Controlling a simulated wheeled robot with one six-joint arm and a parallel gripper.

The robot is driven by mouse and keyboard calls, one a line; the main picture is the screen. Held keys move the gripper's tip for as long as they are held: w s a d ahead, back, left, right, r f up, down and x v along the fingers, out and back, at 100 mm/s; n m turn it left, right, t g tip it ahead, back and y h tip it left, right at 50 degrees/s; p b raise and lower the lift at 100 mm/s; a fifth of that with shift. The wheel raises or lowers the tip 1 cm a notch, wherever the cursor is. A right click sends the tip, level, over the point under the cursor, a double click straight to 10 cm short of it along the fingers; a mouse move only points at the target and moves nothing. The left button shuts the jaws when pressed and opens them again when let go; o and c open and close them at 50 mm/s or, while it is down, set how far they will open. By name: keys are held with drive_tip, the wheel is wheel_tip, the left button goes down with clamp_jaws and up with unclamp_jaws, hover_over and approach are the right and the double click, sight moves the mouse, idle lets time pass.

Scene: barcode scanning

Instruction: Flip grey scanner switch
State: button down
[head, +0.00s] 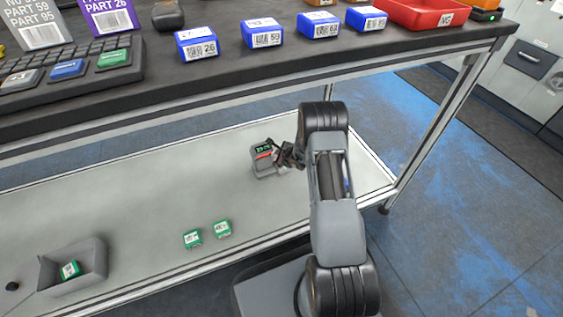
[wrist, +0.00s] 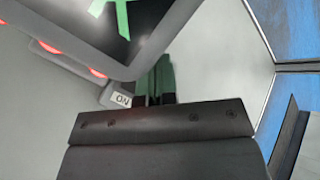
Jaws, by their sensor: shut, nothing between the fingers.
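The grey scanner (head: 257,165) stands on the lower shelf, with a dark screen showing green marks and a red strip. In the wrist view the scanner (wrist: 70,30) fills the upper left, with part of a green mark on its screen and red lights along its side. A small grey block with a white "ON" label (wrist: 121,99) sits at its lower edge. The switch lever itself cannot be made out. My gripper (head: 279,154) is shut and empty at the scanner's right side. Its fingertips (wrist: 156,82) are right beside the "ON" block; contact cannot be told.
The lower shelf (head: 150,180) is mostly bare around the scanner. Two green boxes (head: 207,234) and a grey bin (head: 74,267) lie at the front left. The workbench (head: 220,85) above holds several blue boxes and a red tray (head: 418,12). A metal leg (head: 440,120) stands at right.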

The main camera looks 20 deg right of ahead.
drive_tip(key=shift+w+f, duration=0.15)
drive_tip(key=shift+f, duration=0.7)
drive_tip(key=shift+f, duration=0.15)
idle(1.5)
drive_tip(key=shift+f, duration=0.3)
drive_tip(key=shift+f, duration=0.45)
idle(0.9)
drive_tip(key=shift+r, duration=0.1)
drive_tip(key=shift+r, duration=0.6)
drive_tip(key=shift+r+p, duration=0.1)
drive_tip(key=shift+p, duration=0.2)
drive_tip(key=shift+s+r+p, duration=0.2)
drive_tip(key=shift+r+p, duration=0.45)
drive_tip(key=shift+r, duration=0.6)
drive_tip(key=shift+s+r+p, duration=0.2)
drive_tip(key=shift+r+p, duration=0.4)
drive_tip(key=shift+r, duration=0.6)
